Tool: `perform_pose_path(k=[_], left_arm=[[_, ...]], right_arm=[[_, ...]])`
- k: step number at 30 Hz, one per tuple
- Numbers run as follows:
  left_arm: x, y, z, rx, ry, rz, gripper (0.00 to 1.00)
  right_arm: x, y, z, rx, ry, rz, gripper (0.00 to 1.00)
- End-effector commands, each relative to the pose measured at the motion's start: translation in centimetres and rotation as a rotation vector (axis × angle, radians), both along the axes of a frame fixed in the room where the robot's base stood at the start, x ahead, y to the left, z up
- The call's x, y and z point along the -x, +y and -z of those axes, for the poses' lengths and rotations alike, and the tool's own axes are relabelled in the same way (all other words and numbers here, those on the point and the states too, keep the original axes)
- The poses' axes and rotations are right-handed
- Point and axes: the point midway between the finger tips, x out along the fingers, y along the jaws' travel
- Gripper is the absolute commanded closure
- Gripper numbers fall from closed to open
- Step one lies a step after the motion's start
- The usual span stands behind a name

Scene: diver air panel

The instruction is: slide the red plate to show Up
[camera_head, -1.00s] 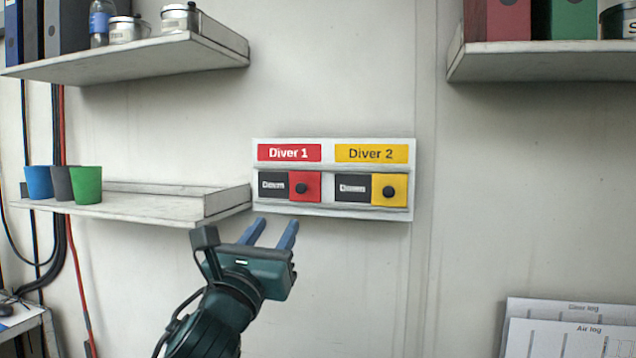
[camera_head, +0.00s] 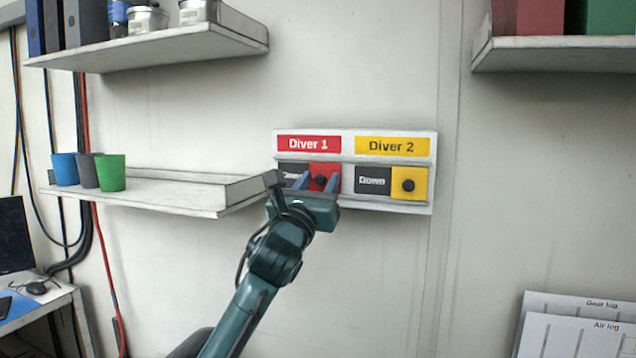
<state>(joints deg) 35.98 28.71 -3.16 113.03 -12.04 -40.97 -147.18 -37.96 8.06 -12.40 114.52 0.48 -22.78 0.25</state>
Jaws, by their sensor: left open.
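The white panel (camera_head: 354,205) on the wall has a Diver 1 row on the left and a Diver 2 row on the right. The red plate (camera_head: 328,170) with a black knob (camera_head: 320,181) sits at the right of the Diver 1 slot, with a dark area to its left whose word is mostly hidden by my gripper. My left gripper (camera_head: 317,183) is open, with its blue fingers in front of the red plate, one on each side of the knob. Whether the fingers touch the plate I cannot tell. My right gripper is not in view.
The yellow plate (camera_head: 416,178) is at the right of its slot, beside the word Down. A shelf (camera_head: 160,197) with several cups stands close left of my gripper. Another shelf (camera_head: 160,45) is above.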

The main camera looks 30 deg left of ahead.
Motion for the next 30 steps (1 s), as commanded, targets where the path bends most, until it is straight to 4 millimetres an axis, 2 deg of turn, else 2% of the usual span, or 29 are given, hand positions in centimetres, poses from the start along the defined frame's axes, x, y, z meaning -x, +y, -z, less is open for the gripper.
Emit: perform_pose_path(k=[2,17,27,30], left_arm=[[0.01,0.00,0.02,0.000,0.000,0.000,0.60],[0.03,0.00,0.03,0.000,0.001,0.000,1.00],[0.07,0.05,0.05,0.000,0.001,-0.001,1.00],[0.59,0.63,0.20,0.000,0.003,-0.006,1.00]], right_arm=[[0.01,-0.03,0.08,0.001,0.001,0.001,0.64],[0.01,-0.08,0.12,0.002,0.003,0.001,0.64],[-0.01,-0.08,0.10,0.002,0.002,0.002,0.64],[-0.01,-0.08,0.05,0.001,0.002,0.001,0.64]])
